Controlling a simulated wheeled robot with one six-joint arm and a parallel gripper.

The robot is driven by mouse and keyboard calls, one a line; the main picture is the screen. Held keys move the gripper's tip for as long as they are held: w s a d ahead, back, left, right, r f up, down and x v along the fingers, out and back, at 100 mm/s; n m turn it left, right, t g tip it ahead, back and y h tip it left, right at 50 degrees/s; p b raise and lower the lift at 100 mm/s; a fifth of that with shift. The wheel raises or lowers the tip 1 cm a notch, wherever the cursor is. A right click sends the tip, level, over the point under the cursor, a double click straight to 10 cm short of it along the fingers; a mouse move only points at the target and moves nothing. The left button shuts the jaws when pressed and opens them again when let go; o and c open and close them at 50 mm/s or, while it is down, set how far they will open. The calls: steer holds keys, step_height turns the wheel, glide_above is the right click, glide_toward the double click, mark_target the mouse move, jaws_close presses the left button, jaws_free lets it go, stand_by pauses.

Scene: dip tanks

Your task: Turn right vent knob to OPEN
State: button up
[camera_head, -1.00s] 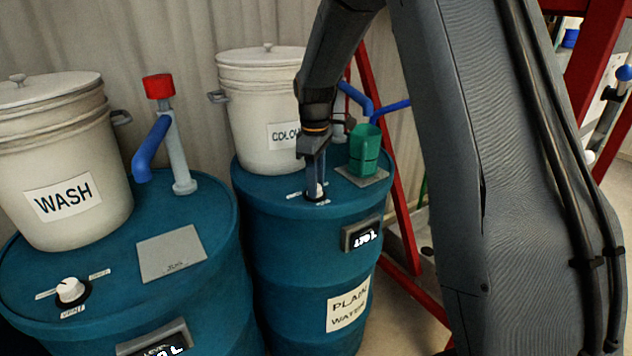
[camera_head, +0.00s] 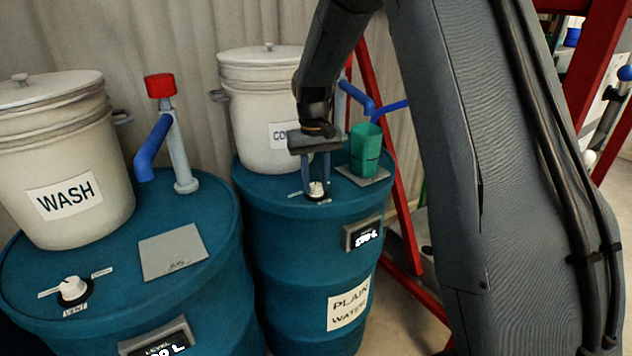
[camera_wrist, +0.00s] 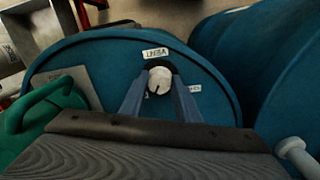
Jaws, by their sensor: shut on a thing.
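The right vent knob (camera_head: 316,189) is a small white knob on a dark base, on top of the blue PLAIN WATER drum (camera_head: 290,213). My gripper (camera_head: 317,181) points down at it from above. In the wrist view the knob (camera_wrist: 160,80) sits between the tips of my two grey-blue fingers (camera_wrist: 161,88), which are shut on it. A dark pointer line shows on the knob's face. Small white labels surround it; one lies above it (camera_wrist: 155,53) in the wrist view, and another is partly hidden by a finger. Their words are too small to read surely.
A green jug (camera_head: 365,150) stands on a grey plate right behind the knob. A white COLOUR bucket (camera_head: 258,100) is behind. The WASH drum (camera_head: 215,235) at left carries a WASH bucket (camera_head: 70,150), a red-capped pump (camera_head: 178,150) and another white knob (camera_head: 72,288).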

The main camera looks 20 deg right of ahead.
mark_target(314, 185)
steer(key=shift+r+m, duration=0.1)
steer(key=shift+m, duration=1)
steer(key=o, duration=1)
steer(key=shift+o, duration=0.2)
steer(key=r+b, duration=0.1)
steer(key=r, duration=0.2)
steer(key=r+b, duration=0.1)
steer(key=r, duration=0.2)
steer(key=shift+w+a+r, duration=0.1)
steer(key=shift+a+r, duration=0.1)
steer(key=shift+r, duration=0.1)
steer(key=shift+r+b, duration=0.3)
steer(key=shift+r, duration=0.3)
